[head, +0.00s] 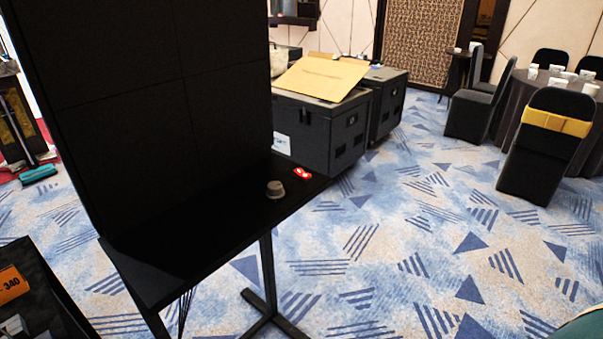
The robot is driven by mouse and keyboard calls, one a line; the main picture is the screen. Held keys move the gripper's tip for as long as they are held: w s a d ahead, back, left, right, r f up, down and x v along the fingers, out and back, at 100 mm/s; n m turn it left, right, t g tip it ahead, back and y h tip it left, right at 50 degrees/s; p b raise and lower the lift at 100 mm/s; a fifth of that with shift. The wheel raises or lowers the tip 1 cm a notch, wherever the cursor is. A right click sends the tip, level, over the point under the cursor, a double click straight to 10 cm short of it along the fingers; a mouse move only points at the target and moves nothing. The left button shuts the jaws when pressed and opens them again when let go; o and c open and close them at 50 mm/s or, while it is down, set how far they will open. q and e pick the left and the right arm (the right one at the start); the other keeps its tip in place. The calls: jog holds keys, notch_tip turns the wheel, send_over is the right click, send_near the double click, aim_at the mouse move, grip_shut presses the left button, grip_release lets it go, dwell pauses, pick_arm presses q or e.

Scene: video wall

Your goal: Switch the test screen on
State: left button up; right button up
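A large black screen (170,100) made of several panels stands upright at the left in the head view, and its face is dark. A narrow black shelf or table (225,222) runs along its foot on dark legs. A small grey-brown round object (275,189), like a knob or cup, sits on the shelf. A small red and white object (302,173) lies farther back on it, near the shelf's far end; I cannot tell what it is. Neither of my grippers is in view.
Black cases (318,128) stand behind the shelf, with a cardboard sheet (322,77) on top. A round table (520,90) with dark chairs (545,150) is at the back right. A dark box with an orange label (12,284) is at the lower left. Patterned carpet (420,240) lies open right of the shelf.

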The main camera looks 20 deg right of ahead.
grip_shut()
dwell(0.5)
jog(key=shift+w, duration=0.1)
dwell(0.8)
